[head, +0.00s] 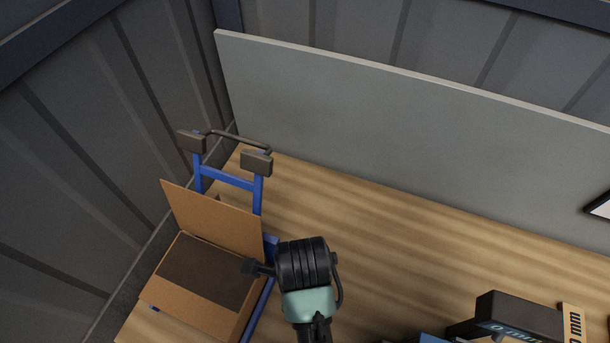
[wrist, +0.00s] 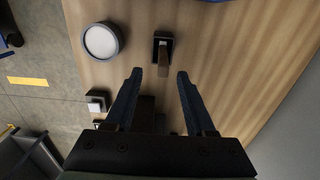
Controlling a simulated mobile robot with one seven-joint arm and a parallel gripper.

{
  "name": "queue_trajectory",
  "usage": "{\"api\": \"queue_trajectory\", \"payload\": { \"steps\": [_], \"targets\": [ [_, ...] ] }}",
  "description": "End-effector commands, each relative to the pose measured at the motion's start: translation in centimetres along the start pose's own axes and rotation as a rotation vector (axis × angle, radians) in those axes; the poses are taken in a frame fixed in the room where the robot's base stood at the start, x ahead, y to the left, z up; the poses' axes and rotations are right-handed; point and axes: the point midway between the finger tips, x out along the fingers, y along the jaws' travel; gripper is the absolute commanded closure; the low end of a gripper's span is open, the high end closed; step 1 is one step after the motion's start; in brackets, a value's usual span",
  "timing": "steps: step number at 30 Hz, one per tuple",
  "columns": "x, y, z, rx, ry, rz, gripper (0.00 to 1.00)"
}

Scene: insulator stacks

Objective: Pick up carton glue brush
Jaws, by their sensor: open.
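The brush is not identifiable in the head view.
A round pale dish with a dark rim (wrist: 101,41) is left of the fingers. A small black and white block (wrist: 97,102) lies below it. In the head view, an open carton (head: 205,300) sits on a blue hand truck (head: 228,178). A grey panel (head: 400,130) stands behind.

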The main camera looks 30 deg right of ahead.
Motion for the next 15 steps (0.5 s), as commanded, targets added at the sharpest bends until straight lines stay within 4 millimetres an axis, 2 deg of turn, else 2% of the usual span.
{"api": "queue_trajectory", "payload": {
  "steps": [4,15],
  "targets": [
    [2.2,0.1,0.0,0.0,0.001,0.003,0.45],
    [5.0,-0.2,-0.1,-0.001,0.001,0.002,0.45]
  ]
}}
